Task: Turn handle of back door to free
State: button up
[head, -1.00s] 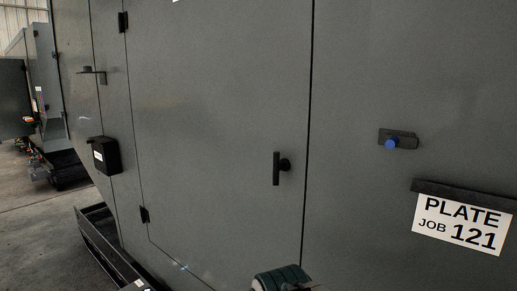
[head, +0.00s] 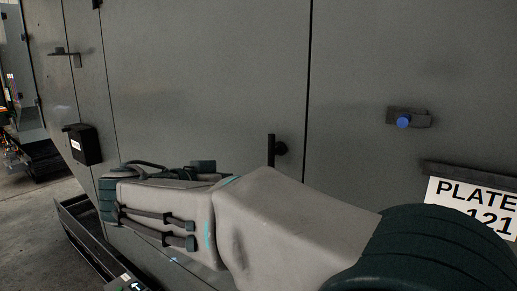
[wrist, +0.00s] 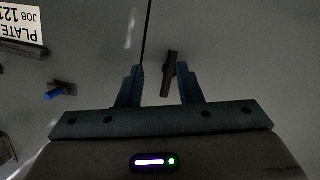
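The back door (head: 200,90) is a large grey panel with a dark seam at its right edge. Its black handle (head: 271,150) stands upright near that seam, its lower end hidden behind my arm in the head view. In the wrist view the handle (wrist: 168,76) shows between and a little beyond my gripper's fingertips (wrist: 160,70). The two blue-grey fingers are apart, one on each side of the handle, with gaps visible; I cannot tell how deep the handle sits between them. In the head view the fingers are not visible.
A black box (head: 84,145) and a small bracket (head: 66,54) stick out at left.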

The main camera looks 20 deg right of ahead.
aim_at(269, 145)
notch_tip(269, 145, up, 5)
jog(key=w+a+m+t+h, duration=0.1)
jog(key=a+m+h, duration=0.1)
jog(key=a+m, duration=0.1)
jog(key=p+x, duration=0.3)
jog(key=x, duration=1)
jog(key=shift+w+d, duration=0.2)
jog(key=shift+w, duration=0.05)
jog(key=shift+f, duration=0.1)
grip_shut()
